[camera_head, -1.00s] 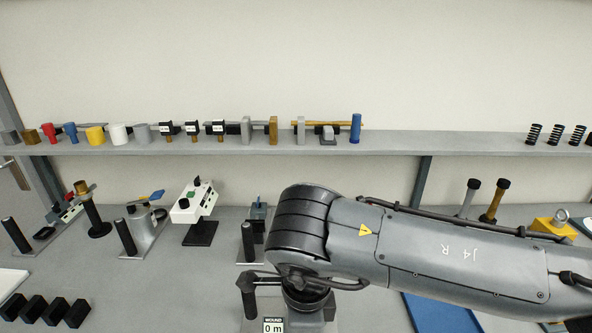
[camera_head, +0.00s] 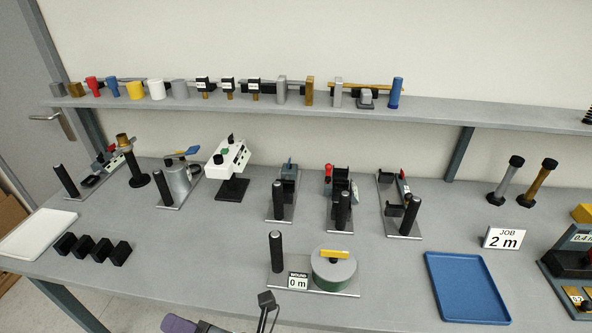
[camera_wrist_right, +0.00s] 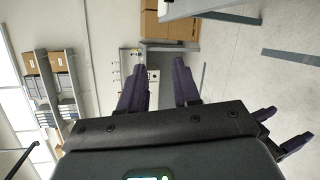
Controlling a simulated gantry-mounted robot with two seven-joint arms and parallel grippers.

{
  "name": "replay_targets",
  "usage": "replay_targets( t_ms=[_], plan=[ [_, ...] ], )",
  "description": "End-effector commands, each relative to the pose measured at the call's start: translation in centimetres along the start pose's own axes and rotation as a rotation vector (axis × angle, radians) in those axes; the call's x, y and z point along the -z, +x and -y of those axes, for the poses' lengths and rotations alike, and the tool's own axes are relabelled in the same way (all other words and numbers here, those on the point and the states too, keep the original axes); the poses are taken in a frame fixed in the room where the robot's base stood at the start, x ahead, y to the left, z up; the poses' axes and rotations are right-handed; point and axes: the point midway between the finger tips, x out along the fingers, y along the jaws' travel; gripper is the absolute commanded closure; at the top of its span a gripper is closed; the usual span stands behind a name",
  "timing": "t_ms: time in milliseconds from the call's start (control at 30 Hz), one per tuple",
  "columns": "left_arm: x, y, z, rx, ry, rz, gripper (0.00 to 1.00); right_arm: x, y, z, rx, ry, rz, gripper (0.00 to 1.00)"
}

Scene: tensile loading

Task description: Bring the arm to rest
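My right gripper (camera_head: 185,325) shows only as a bit of purple finger at the bottom edge of the head view, below the front edge of the bench (camera_head: 200,275). In the right wrist view my right gripper (camera_wrist_right: 159,66) has its two purple fingers well apart with nothing between them. Behind them are the floor, cardboard boxes and distant shelving, so the gripper points away from the bench top. It touches nothing that I can see.
A round winder with a yellow handle (camera_head: 334,254) stands at the bench front beside a "WOUND 0 m" sign (camera_head: 298,282). A blue tray (camera_head: 466,286) lies to its right, a white tray (camera_head: 38,235) and several black blocks (camera_head: 91,247) far left. Bench stations stand behind.

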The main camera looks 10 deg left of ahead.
Motion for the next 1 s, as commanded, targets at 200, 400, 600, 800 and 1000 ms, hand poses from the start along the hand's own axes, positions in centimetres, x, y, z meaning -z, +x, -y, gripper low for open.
replay_targets(
  t_ms=[200, 400, 600, 800, 1000],
  plan=[
    [0.0, 0.0, 0.0, 0.0, 0.0, 0.0, 0.32, -5.5, -5.9, 6.6, 0.027, 0.674, 0.359, 0.68],
    [0.0, 0.0, 0.0, 0.0, 0.0, 0.0, 0.32, -6.5, -14.7, 17.4, 0.106, 1.29, 0.723, 0.68],
    [0.0, 0.0, 0.0, 0.0, 0.0, 0.0, 0.32, -2.1, -24.4, 27.1, 0.197, 1.793, 1.096, 0.68],
    [0.0, 0.0, 0.0, 0.0, 0.0, 0.0, 0.32, 3.7, -31.9, 32.2, 0.268, 2.099, 1.4, 0.68],
    [0.2, -0.6, 0.0, 0.0, 0.0, -0.001, 0.32, 9.0, -37.9, 33.9, 0.319, 2.296, 1.666, 0.68]
  ],
)
